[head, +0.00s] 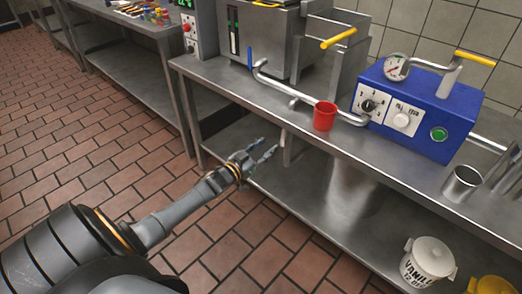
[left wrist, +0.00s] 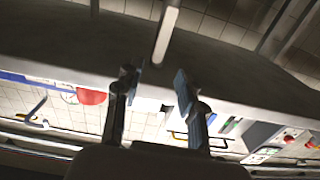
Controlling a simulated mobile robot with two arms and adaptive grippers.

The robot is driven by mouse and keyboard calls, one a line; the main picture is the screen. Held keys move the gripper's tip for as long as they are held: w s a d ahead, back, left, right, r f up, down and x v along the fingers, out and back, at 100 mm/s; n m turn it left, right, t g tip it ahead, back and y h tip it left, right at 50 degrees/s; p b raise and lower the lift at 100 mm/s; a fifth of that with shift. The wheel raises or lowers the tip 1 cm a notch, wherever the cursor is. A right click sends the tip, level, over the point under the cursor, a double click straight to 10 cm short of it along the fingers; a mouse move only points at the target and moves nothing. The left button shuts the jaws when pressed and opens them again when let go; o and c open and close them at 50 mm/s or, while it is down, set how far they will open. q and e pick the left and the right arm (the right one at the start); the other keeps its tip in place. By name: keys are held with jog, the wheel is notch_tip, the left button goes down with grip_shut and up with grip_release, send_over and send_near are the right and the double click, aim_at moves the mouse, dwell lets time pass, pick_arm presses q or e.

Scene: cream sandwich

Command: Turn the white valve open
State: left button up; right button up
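A small white handle (head: 283,136), which looks like the white valve, hangs under the front edge of the steel counter, beside a grey upright bar. My left gripper (head: 265,149) is just left of it and slightly lower in the head view, with fingers spread and nothing between them. In the left wrist view a pale bar (left wrist: 165,35) lies ahead of the open fingertips, roughly in line with the gap and apart from them. I cannot tell if this bar is the valve handle. My right gripper is not in view.
The counter (head: 225,80) carries a red cup (head: 324,116), a blue machine (head: 425,112) with knobs and a pipe, and a steel cup (head: 462,184). A white vanilla tub (head: 428,261) stands on the lower shelf (head: 310,190). The brick floor (head: 90,130) at left is clear.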

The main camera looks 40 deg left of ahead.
pick_arm(q)
jog(key=shift+s+a, duration=0.1)
jog(key=shift+s, duration=0.9)
